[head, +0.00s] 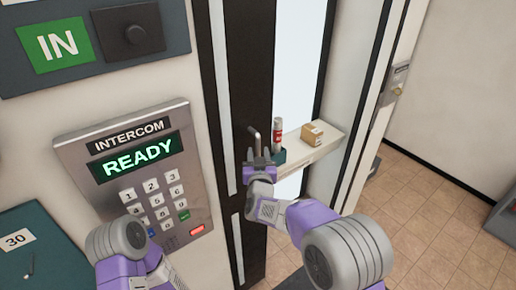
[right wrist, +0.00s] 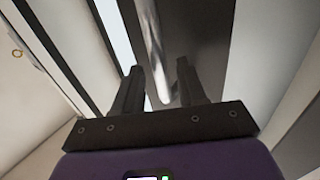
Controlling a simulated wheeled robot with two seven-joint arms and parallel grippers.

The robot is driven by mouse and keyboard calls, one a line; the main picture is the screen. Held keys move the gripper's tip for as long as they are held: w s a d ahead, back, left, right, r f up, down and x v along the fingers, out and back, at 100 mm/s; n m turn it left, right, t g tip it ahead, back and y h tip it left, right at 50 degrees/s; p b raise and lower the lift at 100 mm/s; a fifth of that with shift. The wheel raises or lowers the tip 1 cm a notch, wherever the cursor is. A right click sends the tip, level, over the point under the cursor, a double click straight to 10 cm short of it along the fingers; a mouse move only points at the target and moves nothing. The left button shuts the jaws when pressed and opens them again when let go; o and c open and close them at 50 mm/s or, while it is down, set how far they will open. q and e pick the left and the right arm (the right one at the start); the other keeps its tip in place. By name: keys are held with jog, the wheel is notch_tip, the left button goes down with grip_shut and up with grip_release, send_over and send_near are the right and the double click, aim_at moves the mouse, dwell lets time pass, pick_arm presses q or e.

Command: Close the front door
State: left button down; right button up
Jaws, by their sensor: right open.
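A dark door panel (head: 250,60) with pale vertical strips stands right of the intercom wall in the head view. I cannot tell how far ajar it is. A metal handle (head: 254,136) sticks out from it; its bar (right wrist: 152,45) also shows in the right wrist view. My right gripper (head: 258,158) is at the handle's lower end, fingers apart. In the right wrist view the bar lies between and beyond the open fingertips (right wrist: 159,68); contact is not clear. My left arm shows at the bottom left, but its gripper does not.
A ledge (head: 325,148) beyond the panel holds a red-and-white can (head: 277,133) and a small box (head: 312,134). An intercom keypad (head: 140,180) is on the left wall. A lock plate (head: 397,80) is on a white upright at right. Tiled floor (head: 420,215) is open there.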

jog(key=shift+w, duration=1.45)
grip_shut()
